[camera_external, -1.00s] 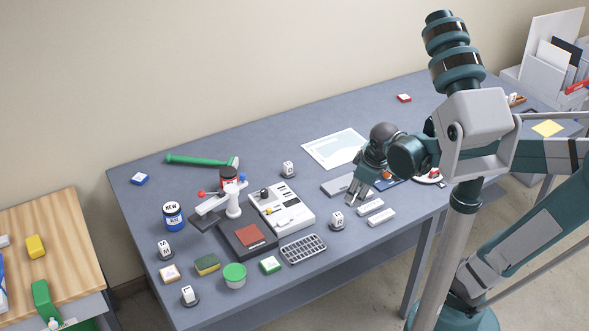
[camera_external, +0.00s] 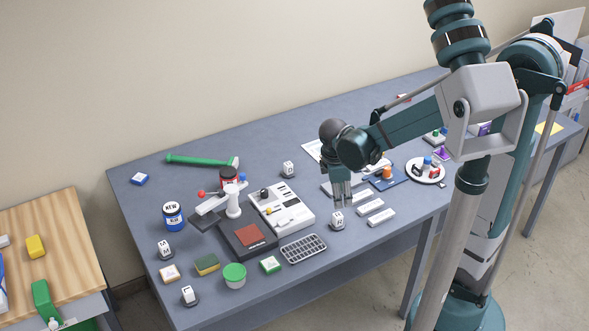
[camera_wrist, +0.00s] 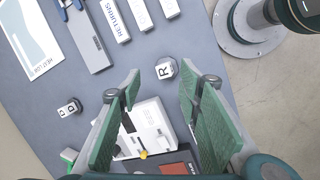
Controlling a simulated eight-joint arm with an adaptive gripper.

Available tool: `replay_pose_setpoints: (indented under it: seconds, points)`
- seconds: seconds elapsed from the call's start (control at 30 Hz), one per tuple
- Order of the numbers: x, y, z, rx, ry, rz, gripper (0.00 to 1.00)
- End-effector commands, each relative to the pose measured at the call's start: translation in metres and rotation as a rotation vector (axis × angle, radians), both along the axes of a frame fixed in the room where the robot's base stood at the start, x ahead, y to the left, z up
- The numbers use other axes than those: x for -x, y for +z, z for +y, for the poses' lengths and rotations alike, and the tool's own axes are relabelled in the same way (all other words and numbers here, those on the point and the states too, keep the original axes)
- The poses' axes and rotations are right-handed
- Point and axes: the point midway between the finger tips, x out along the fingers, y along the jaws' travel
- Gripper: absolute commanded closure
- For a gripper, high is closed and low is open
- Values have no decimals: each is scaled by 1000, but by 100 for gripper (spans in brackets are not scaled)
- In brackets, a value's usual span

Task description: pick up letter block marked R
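The letter block marked R (camera_wrist: 165,70) is a small white cube with a black R, standing on a dark round base. In the wrist view it shows between and beyond the fingers. In the external view the R block (camera_external: 337,219) stands on the table near the right of the white keyed device. My gripper (camera_external: 342,198) points down just above this block; whether it touches cannot be told there. In the wrist view my gripper (camera_wrist: 160,88) is open, its green-lined fingers wide apart with nothing held.
White bars (camera_external: 375,213) lie close to the right of the R block. A metal grid (camera_external: 303,248) lies in front, and the white device (camera_external: 282,207) is to the left. Another letter block (camera_external: 289,169) stands behind. A plate (camera_external: 426,171) with small items is farther right.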

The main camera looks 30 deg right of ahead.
Motion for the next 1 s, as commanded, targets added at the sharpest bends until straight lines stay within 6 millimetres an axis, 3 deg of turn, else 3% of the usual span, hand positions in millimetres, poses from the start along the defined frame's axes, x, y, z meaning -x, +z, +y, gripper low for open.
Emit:
replay_pose_setpoints:
  seconds: [0.6, 1.0]
  points:
    - [-19, -37, 22, 138, 281, 221, 65]
    - [-19, -45, 25, 157, 322, 257, 65]
